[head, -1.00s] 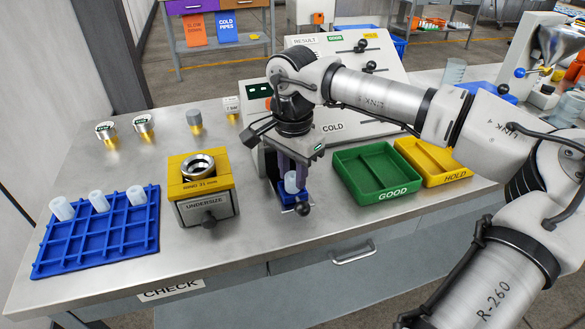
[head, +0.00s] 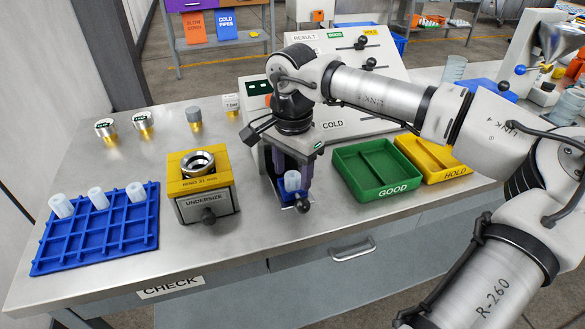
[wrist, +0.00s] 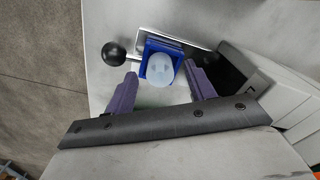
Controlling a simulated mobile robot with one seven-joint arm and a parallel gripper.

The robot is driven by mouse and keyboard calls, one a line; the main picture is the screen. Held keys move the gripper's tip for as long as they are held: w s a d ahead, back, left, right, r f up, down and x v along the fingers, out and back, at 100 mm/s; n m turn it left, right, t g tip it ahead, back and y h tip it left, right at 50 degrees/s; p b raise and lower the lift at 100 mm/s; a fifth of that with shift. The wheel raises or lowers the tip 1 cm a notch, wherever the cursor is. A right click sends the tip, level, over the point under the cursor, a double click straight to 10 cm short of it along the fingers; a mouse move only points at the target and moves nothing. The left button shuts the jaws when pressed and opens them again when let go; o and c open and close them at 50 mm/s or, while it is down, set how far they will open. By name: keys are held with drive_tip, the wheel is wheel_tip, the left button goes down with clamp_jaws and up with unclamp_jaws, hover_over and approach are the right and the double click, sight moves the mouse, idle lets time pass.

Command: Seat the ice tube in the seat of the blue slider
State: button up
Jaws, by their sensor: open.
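The ice tube (head: 292,181) is a pale translucent cylinder standing upright in the blue slider (head: 285,197), in front of the COLD machine. In the wrist view the tube (wrist: 160,70) sits within the square blue seat (wrist: 146,58), seen nearly from above. My gripper (head: 293,185) points down over the slider. In the wrist view my gripper (wrist: 163,83) has its two purple fingers apart, one on each side of the tube, with gaps showing. The tube's base is hidden, so I cannot tell how deep it sits.
A blue rack (head: 88,250) with several pale tubes stands at the left. The yellow UNDERSIZE gauge (head: 206,205) is left of the slider. The green GOOD tray (head: 400,192) and yellow HOLD tray (head: 456,176) stand to the right. A black knob (wrist: 113,54) projects from the slider.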

sight(293, 176)
wheel_tip(293, 176, up, 14)
idle(0.5)
drive_tip(key=shift+f, duration=0.1)
